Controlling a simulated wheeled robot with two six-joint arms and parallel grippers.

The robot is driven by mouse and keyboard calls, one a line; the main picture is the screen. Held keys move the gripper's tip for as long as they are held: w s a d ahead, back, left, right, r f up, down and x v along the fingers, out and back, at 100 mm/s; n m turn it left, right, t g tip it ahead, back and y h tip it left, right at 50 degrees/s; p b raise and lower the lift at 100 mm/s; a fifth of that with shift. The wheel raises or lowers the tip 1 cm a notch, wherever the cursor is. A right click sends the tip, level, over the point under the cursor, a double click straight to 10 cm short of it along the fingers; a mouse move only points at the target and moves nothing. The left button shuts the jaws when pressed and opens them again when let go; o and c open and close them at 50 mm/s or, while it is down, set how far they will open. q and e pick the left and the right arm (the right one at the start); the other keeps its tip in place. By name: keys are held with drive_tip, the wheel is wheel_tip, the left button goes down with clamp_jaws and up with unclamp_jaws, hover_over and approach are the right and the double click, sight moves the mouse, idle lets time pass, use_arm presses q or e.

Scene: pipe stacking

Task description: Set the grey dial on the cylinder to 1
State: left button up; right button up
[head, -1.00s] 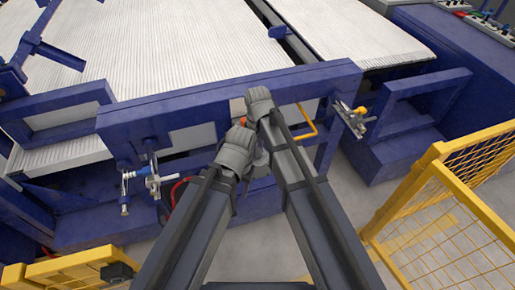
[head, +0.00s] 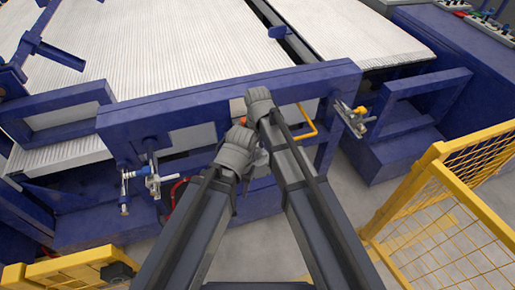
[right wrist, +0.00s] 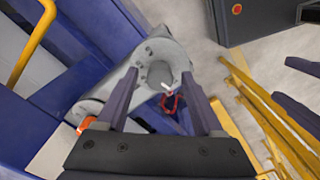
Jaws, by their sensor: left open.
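A grey cylinder (right wrist: 125,90) fills the middle of the right wrist view. On its end face sits a round grey knob (right wrist: 160,74), which looks like the dial; I cannot read any marking on it. My right gripper (right wrist: 159,80) has its two fingers spread, one on each side of the knob; I cannot tell whether they touch it. In the head view my right gripper (head: 258,98) is the upper one. My left gripper (head: 238,148) is just below and left of it; its fingers are hidden.
A blue frame beam (head: 180,108) runs behind the grippers, with a ribbed white conveyor (head: 190,50) beyond. A yellow bent pipe (head: 309,127) is right of the grippers. Metal clamps (head: 150,180) hang at left. A yellow mesh fence (head: 450,200) stands at right.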

sight(259, 151)
wheel_tip(259, 151, up, 8)
drive_tip(key=p, duration=0.8)
drive_tip(key=shift+f, duration=0.15)
drive_tip(key=shift+s+d, duration=0.2)
drive_tip(key=shift+d, duration=0.1)
drive_tip(key=s+d+m, duration=0.5)
drive_tip(key=d+m, duration=0.1)
drive_tip(key=d, duration=0.2)
drive_tip(key=s+d+m, duration=0.5)
drive_tip(key=d+m, duration=0.2)
drive_tip(key=d, duration=0.1)
drive_tip(key=s+a+n+h, duration=0.1)
drive_tip(key=s+a+n, duration=0.3)
drive_tip(key=a, duration=0.7)
drive_tip(key=shift+s, duration=0.8)
